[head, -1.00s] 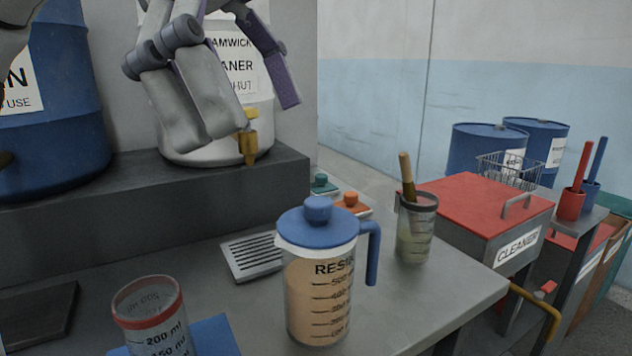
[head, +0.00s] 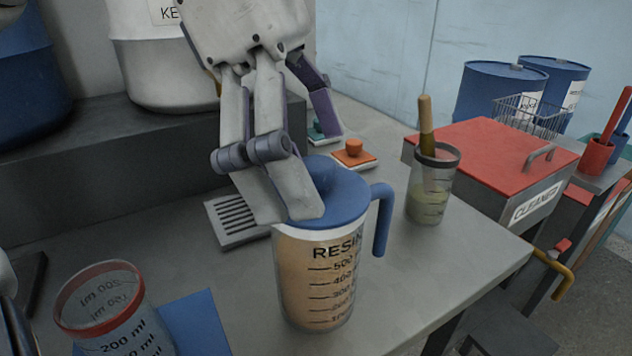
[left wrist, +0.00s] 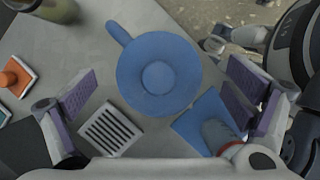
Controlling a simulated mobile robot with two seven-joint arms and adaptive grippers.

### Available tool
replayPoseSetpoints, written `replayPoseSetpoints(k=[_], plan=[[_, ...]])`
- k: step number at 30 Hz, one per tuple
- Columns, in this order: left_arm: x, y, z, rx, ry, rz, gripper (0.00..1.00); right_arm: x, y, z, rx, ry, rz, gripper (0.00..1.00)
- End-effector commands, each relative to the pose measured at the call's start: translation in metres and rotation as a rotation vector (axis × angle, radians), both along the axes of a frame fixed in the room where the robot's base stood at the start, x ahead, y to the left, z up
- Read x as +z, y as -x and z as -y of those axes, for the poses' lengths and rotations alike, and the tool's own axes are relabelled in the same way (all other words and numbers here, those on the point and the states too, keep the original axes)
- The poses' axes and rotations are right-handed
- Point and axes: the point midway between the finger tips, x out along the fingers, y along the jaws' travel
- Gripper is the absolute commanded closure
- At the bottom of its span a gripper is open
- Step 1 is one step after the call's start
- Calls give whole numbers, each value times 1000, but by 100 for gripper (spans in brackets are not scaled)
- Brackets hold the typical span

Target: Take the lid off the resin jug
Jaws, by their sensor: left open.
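The resin jug (head: 318,285) stands upright on the grey bench, holding tan contents, with its blue handle to the right. Its blue lid (head: 347,197) sits on top. In the left wrist view the round lid (left wrist: 140,85) is seen from above, with its knob (left wrist: 158,77) near the middle. My left gripper (head: 308,152) is open above the jug. One finger overlaps the lid in the head view and hides the knob. In the left wrist view the fingers of the left gripper (left wrist: 160,98) are on either side of the lid, apart from the knob. My right gripper is not seen.
A red-rimmed measuring cup (head: 115,325) stands front left by a blue mat (head: 196,325). A slotted grey tray (head: 232,218) lies behind the jug. A beaker with a wooden-handled brush (head: 430,195) stands to the right, near the red-topped cleaner box (head: 497,148).

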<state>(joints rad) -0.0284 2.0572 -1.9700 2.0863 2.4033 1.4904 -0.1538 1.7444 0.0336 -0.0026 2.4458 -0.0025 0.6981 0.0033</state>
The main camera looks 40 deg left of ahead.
Motion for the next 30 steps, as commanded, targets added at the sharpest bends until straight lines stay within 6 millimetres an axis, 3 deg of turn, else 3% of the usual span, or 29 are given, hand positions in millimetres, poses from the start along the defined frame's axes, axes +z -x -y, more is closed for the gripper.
replayPoseSetpoints(k=[8,16,21,30], plan=[[-8,-1,3,0,0,0,3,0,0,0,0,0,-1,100],[-8,-1,2,0,-1,0,64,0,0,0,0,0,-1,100],[-9,-1,2,0,-3,-4,69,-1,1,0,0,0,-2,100],[-11,-1,1,0,-6,-7,70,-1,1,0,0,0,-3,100]])
